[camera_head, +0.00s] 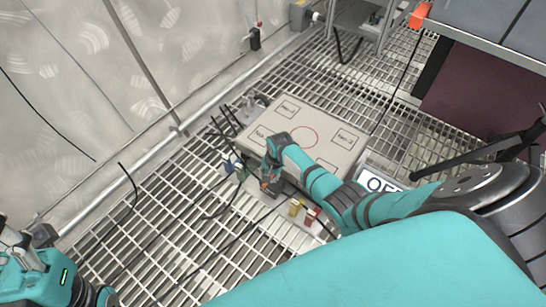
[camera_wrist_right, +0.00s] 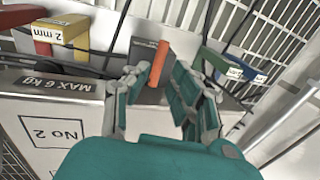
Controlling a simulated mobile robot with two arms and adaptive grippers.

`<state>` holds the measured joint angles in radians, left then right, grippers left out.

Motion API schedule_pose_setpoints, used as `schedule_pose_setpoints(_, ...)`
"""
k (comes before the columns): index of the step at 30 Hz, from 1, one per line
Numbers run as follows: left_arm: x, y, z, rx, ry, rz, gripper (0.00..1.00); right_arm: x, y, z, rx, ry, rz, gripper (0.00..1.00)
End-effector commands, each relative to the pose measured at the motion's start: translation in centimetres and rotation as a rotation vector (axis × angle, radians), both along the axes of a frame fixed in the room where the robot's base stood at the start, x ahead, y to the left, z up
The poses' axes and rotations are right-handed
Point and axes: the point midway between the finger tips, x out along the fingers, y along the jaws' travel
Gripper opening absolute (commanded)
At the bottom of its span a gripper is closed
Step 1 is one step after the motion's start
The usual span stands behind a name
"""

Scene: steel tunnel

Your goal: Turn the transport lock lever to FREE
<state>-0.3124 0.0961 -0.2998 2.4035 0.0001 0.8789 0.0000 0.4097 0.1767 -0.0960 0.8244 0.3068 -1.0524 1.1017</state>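The lever appears in the right wrist view as an orange bar (camera_wrist_right: 159,62) beside a dark grey upright block (camera_wrist_right: 143,48), on the side of the grey box. I cannot read any FREE marking. My right gripper (camera_wrist_right: 160,80) is open, with its fingers on either side of the orange bar; contact cannot be told. In the head view my right gripper (camera_head: 268,181) is down at the near side of the grey box (camera_head: 325,127), and my arm hides part of the box. My left gripper (camera_head: 25,238) is at the far left edge, away from the box; its opening is unclear.
Yellow (camera_head: 295,207) and red (camera_head: 312,215) blocks stand right of the right gripper; green (camera_wrist_right: 222,65) and blue (camera_wrist_right: 252,75) blocks stand on its other side. Black cables cross the grating floor (camera_head: 150,225). A pipe (camera_head: 190,122) runs along the wall.

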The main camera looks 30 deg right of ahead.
Motion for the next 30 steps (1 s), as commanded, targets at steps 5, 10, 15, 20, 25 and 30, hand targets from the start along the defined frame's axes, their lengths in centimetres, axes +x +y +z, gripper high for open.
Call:
schedule_pose_setpoints(5, 0.0, 0.0, 0.0, 0.000, 0.000, 0.000, 0.40, -0.6, -0.3, 2.8, -0.002, -0.003, 0.000, 0.23)
schedule_pose_setpoints(10, 0.0, 0.0, 0.0, 0.000, 0.001, 0.000, 0.40, -1.1, -0.5, 5.4, -0.002, -0.002, -0.001, 0.23)
schedule_pose_setpoints(15, 0.0, 0.0, 0.0, 0.000, 0.001, 0.000, 0.40, -1.3, -0.7, 7.2, -0.002, -0.002, -0.002, 0.23)
schedule_pose_setpoints(20, 0.0, 0.0, 0.0, 0.000, 0.001, 0.000, 0.40, -1.5, -0.7, 7.8, -0.002, 0.000, -0.001, 0.23)
schedule_pose_setpoints(25, 0.0, 0.0, 0.0, 0.001, 0.001, 0.000, 0.40, -1.5, -0.7, 7.8, -0.002, 0.000, -0.001, 0.23)
schedule_pose_setpoints(30, 0.0, 0.0, 0.0, 0.001, 0.001, 0.000, 0.40, -1.5, -0.7, 7.8, -0.002, -0.001, -0.001, 0.23)
